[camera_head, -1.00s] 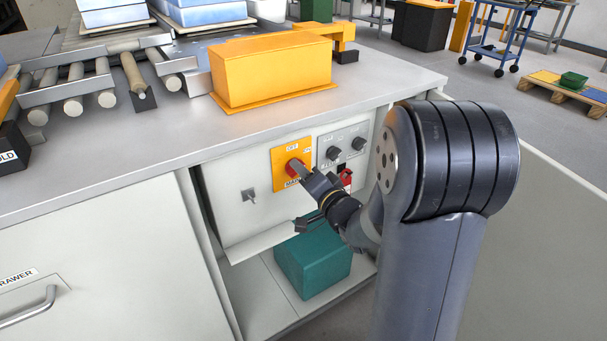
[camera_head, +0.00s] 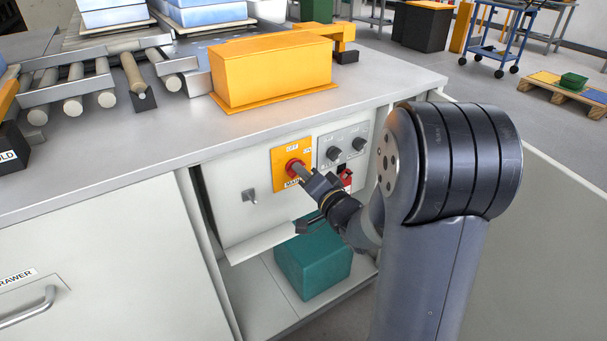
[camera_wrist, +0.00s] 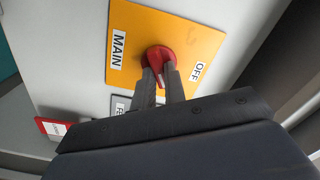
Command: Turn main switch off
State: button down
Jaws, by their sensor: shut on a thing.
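The main switch is a red rotary knob (camera_head: 294,168) on a yellow plate (camera_head: 280,182) set in the light grey panel under the worktop. In the wrist view the red knob (camera_wrist: 160,56) sits on the yellow plate (camera_wrist: 130,68), marked "MAIN" and "OFF". My gripper (camera_head: 302,173) reaches the plate from the lower right. In the wrist view its two fingers (camera_wrist: 162,80) are closed around the knob's handle, with one finger on each side. The fingers hide part of the knob.
Right of the yellow plate is a grey plate with two black knobs (camera_head: 334,153). A red padlock-like item (camera_head: 345,178) hangs below them. A metal key-like latch (camera_head: 249,196) is on the left. A teal box (camera_head: 312,262) stands below. An open door (camera_head: 545,215) is at the right.

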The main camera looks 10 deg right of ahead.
jog(key=shift+a+r+n+b, duration=0.1)
jog(key=shift+n+b, duration=1.35)
jog(key=shift+n, duration=1.4)
jog(key=shift+a+n+b, duration=0.1)
jog(key=shift+n+b, duration=1.3)
jog(key=shift+n, duration=1.45)
jog(key=c, duration=1.5)
grip_release()
jog(key=shift+o, duration=0.2)
jog(key=shift+s, duration=0.1)
jog(key=p+v, duration=0.3)
jog(key=v, duration=0.7)
jog(key=shift+s+d, duration=0.15)
jog(key=shift+s, duration=0.25)
